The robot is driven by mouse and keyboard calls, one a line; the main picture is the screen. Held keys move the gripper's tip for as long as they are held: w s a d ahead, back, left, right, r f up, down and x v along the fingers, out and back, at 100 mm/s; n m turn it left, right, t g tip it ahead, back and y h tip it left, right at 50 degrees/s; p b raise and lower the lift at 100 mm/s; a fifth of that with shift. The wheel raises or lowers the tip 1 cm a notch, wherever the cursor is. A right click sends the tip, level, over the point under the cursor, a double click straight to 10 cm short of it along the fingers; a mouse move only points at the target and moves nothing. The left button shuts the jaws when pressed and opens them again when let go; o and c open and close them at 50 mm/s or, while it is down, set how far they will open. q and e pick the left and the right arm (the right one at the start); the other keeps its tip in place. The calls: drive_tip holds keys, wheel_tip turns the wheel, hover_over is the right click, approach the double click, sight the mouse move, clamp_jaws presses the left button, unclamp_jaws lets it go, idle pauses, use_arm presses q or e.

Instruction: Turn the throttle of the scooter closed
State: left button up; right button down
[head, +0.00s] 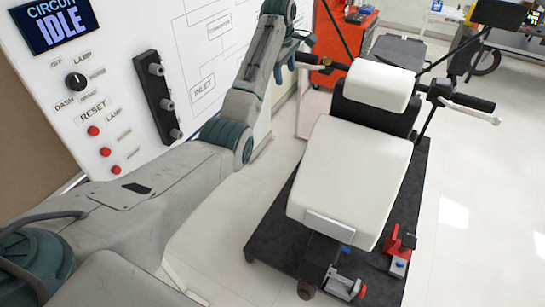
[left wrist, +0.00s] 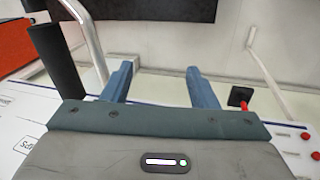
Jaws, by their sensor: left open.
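The scooter's handlebar shows in the head view, with a black left grip (head: 308,60) and a black right grip (head: 472,102) beside a pale lever (head: 470,112). I cannot tell from markings which grip is the throttle. My left gripper (head: 297,40) is close to the left grip, partly hidden behind my own arm. In the left wrist view the left gripper (left wrist: 161,88) is open, with nothing between its fingers. A black cylinder (left wrist: 57,62), seemingly a grip, stands left of the fingers, apart from them, beside a pale bar (left wrist: 85,30). My right gripper is not in view.
The white seat (head: 345,180) stands on a black platform (head: 265,235). A white panel (head: 120,60) with red buttons (head: 93,131) and a screen reading IDLE (head: 53,23) is at left. A red cabinet (head: 345,45) is behind. Pale floor is clear at right.

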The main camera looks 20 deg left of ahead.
use_arm(q)
drive_tip(key=s+f+m+b, duration=0.1)
drive_tip(key=s+f, duration=0.1)
drive_tip(key=f, duration=1.2)
drive_tip(key=s+f+m+b, duration=0.2)
drive_tip(key=f, duration=1.3)
drive_tip(key=shift+s+a+f+m, duration=0.2)
drive_tip(key=shift+f+m, duration=0.05)
drive_tip(key=shift+m, duration=0.05)
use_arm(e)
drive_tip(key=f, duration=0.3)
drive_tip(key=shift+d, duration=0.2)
use_arm(q)
drive_tip(key=shift+f, duration=0.1)
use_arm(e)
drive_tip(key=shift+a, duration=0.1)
